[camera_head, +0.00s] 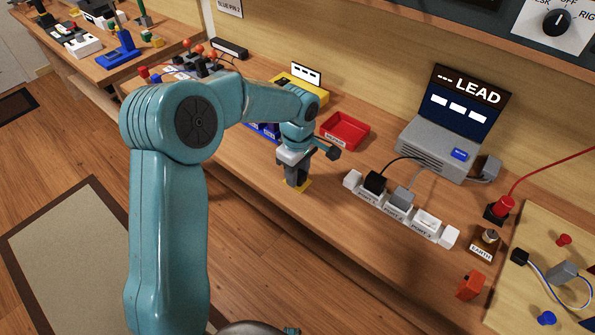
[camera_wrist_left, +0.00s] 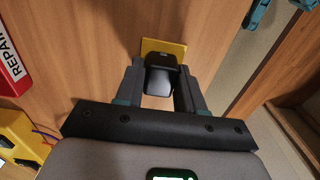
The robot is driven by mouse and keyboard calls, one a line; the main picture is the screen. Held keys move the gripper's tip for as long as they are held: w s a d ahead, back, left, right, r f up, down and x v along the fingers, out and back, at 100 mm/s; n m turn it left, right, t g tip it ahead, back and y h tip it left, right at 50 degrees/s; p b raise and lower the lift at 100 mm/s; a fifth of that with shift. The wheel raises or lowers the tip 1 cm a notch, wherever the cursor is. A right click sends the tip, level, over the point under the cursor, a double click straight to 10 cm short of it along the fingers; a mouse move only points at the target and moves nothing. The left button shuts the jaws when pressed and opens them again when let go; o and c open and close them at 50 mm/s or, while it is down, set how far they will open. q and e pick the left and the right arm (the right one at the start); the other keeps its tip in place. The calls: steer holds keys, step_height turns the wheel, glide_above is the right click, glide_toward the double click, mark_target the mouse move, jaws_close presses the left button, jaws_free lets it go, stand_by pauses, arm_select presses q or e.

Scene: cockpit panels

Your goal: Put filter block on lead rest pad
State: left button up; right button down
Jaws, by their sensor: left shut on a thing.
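My left gripper (camera_head: 296,178) points down over the bench, near its front edge. In the left wrist view its two fingers (camera_wrist_left: 160,88) are shut on a dark block, the filter block (camera_wrist_left: 160,70). A small yellow pad (camera_wrist_left: 178,46), seemingly the lead rest pad, lies flat on the wood at the block's far end. In the head view the pad (camera_head: 304,184) shows just below the fingertips. I cannot tell whether the block touches the pad. The fingers partly hide the block. My right gripper is not in view.
A port strip (camera_head: 400,211) with plugs stands right of the gripper. A red tray (camera_head: 345,130) and a grey LEAD console (camera_head: 440,148) are behind. An orange block (camera_head: 469,285) and EARTH post (camera_head: 485,243) stand farther right. Bare wood lies between the pad and strip.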

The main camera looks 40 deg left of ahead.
arm_select(q)
steer(key=shift+s+r, duration=0.1)
steer(key=shift+f, duration=0.2)
steer(key=o, duration=1)
steer(key=shift+o, duration=0.2)
steer(key=shift+r, duration=0.1)
steer(key=shift+r, duration=0.3)
step_height(320, 180, up, 12)
steer(key=p, duration=0.1)
steer(key=shift+f, duration=0.15)
